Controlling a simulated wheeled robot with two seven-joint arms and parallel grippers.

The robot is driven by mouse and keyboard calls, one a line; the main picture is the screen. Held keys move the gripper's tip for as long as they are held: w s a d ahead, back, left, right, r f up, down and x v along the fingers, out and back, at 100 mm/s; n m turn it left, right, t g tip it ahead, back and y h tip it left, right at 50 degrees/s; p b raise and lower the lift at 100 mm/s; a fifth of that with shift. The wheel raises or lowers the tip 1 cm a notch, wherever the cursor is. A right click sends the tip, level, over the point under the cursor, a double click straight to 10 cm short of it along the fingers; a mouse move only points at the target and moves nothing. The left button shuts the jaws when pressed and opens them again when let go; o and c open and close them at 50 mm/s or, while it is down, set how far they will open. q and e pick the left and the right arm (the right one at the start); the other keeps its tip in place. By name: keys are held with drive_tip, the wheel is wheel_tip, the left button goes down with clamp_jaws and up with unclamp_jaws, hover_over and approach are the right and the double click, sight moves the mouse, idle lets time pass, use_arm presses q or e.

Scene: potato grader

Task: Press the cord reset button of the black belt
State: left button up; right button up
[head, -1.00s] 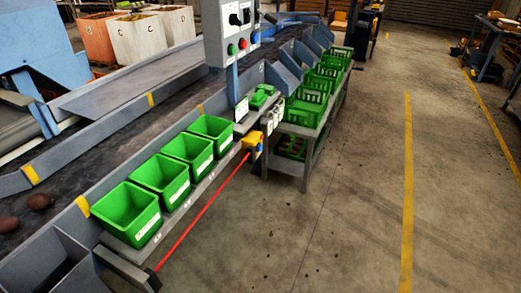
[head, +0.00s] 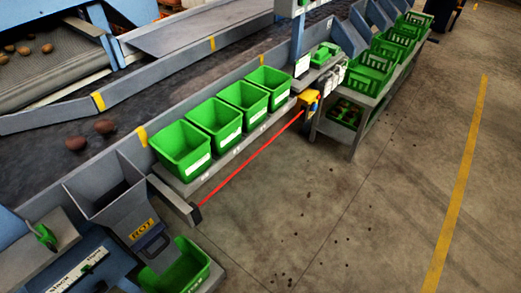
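The black belt (head: 40,160) runs diagonally behind the row of green bins, with two potatoes (head: 90,136) on it at the left. A red pull cord (head: 250,160) stretches along the front of the bins. It runs from a dark end mount (head: 195,213) to a yellow switch box (head: 309,100) at the right end of the bin shelf. A small blue spot (head: 316,94) shows on the switch box; it is too small to tell whether it is the reset button. Neither of my grippers is in view.
Several green bins (head: 182,148) stand on the shelf behind the cord. A grey hopper marked ROT (head: 110,195) and another green bin (head: 180,272) are at the lower left. Green crates (head: 370,72) fill a stand beyond the switch box.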

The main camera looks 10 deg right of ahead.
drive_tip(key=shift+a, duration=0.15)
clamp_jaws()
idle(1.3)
